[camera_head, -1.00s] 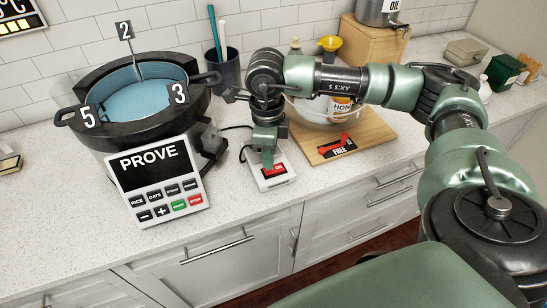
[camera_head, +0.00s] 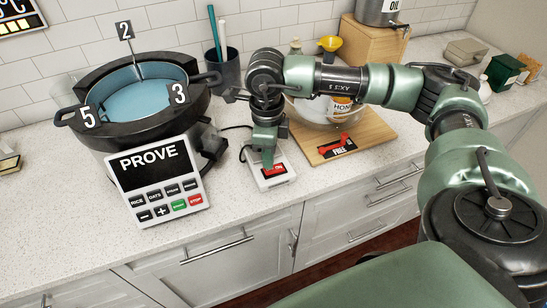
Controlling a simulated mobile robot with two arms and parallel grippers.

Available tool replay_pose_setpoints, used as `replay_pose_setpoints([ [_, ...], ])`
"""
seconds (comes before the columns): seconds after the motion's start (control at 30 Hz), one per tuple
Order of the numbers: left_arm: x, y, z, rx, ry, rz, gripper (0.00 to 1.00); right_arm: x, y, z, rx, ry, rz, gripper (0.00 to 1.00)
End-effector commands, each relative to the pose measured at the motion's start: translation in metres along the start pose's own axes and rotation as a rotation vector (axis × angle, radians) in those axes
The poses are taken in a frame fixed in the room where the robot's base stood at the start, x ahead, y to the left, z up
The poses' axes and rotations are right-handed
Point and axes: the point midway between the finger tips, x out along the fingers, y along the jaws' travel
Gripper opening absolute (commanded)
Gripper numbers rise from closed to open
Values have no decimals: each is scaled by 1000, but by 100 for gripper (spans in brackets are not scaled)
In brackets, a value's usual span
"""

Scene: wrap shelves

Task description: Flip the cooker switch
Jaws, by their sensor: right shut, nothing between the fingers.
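The cooker (camera_head: 138,130) stands at the left of the counter, with blue inside its open top and a front panel reading PROVE (camera_head: 150,158). A small white switch box (camera_head: 272,184) with a red switch (camera_head: 280,170) lies to its right, with a black cord behind it. My right gripper (camera_head: 267,165) points down, its shut, empty fingertips at the left part of the red switch. Whether they touch it I cannot tell, and they hide part of it. The left gripper is not in view.
A wooden board (camera_head: 375,140) with a red item marked FREE (camera_head: 336,147) and a glass bowl (camera_head: 318,112) sit close to the right of the switch box. A dark cup (camera_head: 224,72) stands behind. The counter front (camera_head: 225,215) is clear.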

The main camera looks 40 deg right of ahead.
Motion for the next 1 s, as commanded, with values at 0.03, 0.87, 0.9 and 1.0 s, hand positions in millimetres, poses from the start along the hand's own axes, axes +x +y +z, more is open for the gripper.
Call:
replay_pose_setpoints([
  [0.03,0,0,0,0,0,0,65,0,0,0,0,0,0,0],
  [0.87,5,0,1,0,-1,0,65,5,0,0,0,0,0,0],
  [0.9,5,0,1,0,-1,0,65,6,0,0,0,0,0,0],
  [1.0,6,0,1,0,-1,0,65,7,0,0,0,0,0,0],
])
